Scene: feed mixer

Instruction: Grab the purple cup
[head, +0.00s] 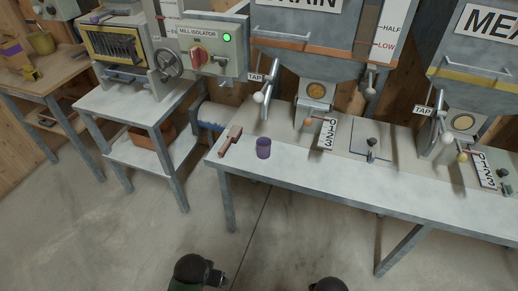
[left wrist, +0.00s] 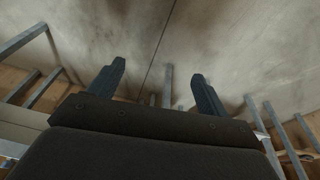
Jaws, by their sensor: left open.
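The purple cup (head: 264,149) stands upright near the left front part of the long grey metal table (head: 300,178), in the head view. Nothing covers it. My left gripper (left wrist: 157,82) shows in the left wrist view with its two dark fingers wide apart and nothing between them. Behind the fingers there is concrete floor and metal legs; the cup is not in that view. In the head view only dark parts of my arms show at the bottom edge, well short of the table. My right gripper is not seen.
A brush-like tool with a reddish handle (head: 231,140) lies left of the cup. Behind stand hoppers with tap levers (head: 262,90) and a number plate (head: 327,134). A smaller table (head: 130,104) with a machine stands left. The floor (head: 130,240) in front is clear.

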